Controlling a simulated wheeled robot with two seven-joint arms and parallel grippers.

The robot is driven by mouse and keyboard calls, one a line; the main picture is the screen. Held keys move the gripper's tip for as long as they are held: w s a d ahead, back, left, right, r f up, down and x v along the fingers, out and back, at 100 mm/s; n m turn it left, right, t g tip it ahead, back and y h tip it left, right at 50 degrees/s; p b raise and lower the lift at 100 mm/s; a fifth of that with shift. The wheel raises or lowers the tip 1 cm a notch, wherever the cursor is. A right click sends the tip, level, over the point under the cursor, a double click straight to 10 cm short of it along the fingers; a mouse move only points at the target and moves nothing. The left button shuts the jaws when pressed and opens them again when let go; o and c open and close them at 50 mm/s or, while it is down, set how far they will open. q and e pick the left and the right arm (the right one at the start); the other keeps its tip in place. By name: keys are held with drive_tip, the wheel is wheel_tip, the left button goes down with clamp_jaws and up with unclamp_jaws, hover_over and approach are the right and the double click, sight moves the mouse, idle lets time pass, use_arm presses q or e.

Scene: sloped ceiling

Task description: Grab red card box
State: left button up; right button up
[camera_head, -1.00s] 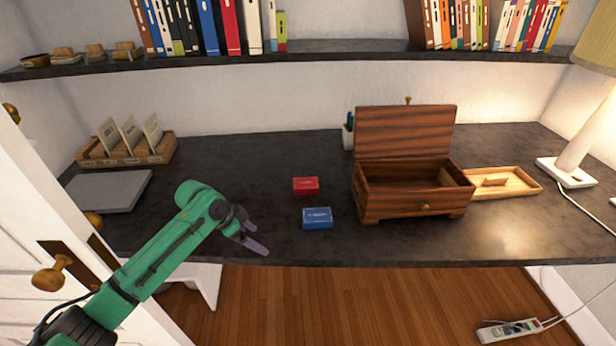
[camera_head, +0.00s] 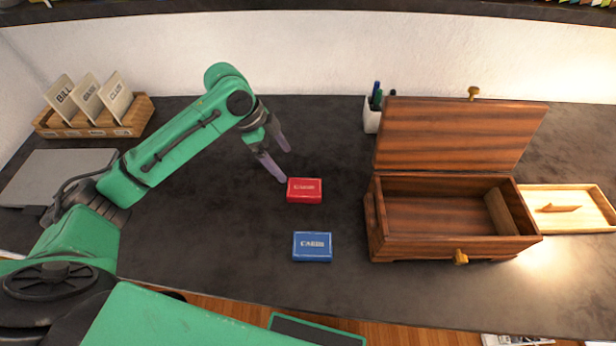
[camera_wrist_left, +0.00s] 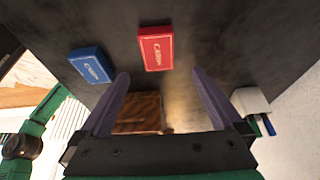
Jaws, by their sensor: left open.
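The red card box (camera_head: 304,190) lies flat on the dark desk, left of the wooden chest. My left gripper (camera_head: 286,165) is open and empty, just behind and to the left of the red box in the head view. In the left wrist view, the red box (camera_wrist_left: 156,48) shows beyond the gap between the two spread fingers of my left gripper (camera_wrist_left: 160,82). The gripper appears apart from the box. My right gripper is not in view.
A blue card box (camera_head: 312,246) lies in front of the red one. An open wooden chest (camera_head: 448,247) stands to the right, beside a wooden tray (camera_head: 567,188). A pen cup (camera_head: 372,119) stands behind. A card holder (camera_head: 140,114) and a grey laptop-like slab (camera_head: 58,178) are at left.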

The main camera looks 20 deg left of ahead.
use_arm(q)
hover_over(303, 188)
drive_tip(key=a, duration=0.3)
drive_tip(key=f, duration=0.3)
drive_tip(key=s+f, duration=0.1)
drive_tip(key=f, duration=0.1)
drive_tip(key=shift+d+f+p, duration=0.1)
drive_tip(key=shift+d+p, duration=0.1)
drive_tip(key=shift+p, duration=0.2)
drive_tip(key=x, duration=0.1)
drive_tip(key=p+x, duration=0.1)
drive_tip(key=x, duration=0.3)
drive_tip(key=shift+w+d+f, duration=0.15)
drive_tip(key=shift+w+f, duration=0.05)
drive_tip(key=shift+w, duration=0.15)
drive_tip(key=shift+d+f, duration=0.1)
drive_tip(key=shift+f, duration=0.2)
drive_tip(key=c, duration=1.4)
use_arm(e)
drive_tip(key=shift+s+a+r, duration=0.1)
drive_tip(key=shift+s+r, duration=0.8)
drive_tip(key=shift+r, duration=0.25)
use_arm(q)
drive_tip(key=shift+r, duration=0.1)
